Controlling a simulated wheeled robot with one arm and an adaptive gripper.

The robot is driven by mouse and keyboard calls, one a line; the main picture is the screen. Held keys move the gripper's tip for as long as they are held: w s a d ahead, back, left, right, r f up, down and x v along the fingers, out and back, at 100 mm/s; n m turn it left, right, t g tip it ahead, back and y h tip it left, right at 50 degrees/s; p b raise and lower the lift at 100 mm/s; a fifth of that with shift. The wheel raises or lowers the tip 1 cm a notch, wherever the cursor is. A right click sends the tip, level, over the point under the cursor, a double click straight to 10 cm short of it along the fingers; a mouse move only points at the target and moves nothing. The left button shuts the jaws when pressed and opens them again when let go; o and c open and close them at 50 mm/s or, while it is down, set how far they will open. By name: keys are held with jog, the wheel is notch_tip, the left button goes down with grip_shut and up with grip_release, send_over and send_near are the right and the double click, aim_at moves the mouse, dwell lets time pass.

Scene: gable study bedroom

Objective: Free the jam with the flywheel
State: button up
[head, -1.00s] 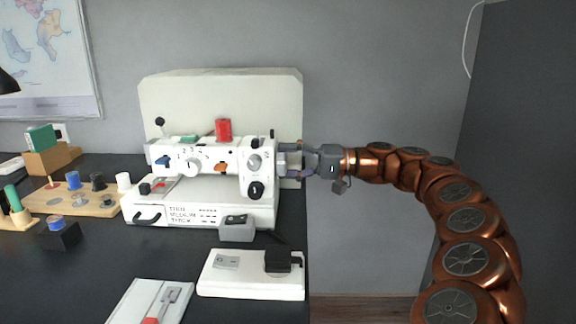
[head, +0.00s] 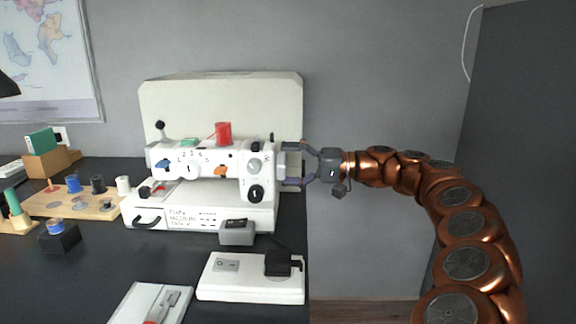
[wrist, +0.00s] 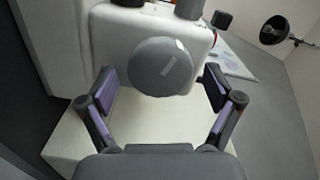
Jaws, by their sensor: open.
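The white sewing machine (head: 205,160) stands on the dark desk with a red spool (head: 223,132) on top. Its flywheel is the grey round wheel (wrist: 164,67) on the machine's right end, with a pale mark on its face. In the head view the flywheel (head: 291,163) is partly hidden by my gripper (head: 292,165). In the wrist view my gripper (wrist: 161,98) is open, with one purple-padded finger to each side of the flywheel. The wheel lies between and a little beyond the fingers, and no finger visibly touches it. The jam itself cannot be made out.
A cream panel (head: 220,95) stands behind the machine. A grey block (head: 237,232) and a white box with a black plug (head: 250,277) lie in front. A wooden spool board (head: 90,205) is at left. Free air lies right of the desk edge.

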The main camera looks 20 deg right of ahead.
jog(key=shift+d, duration=0.1)
jog(key=v, duration=1.1)
jog(key=shift+d, duration=0.35)
jog(key=shift+s, duration=0.15)
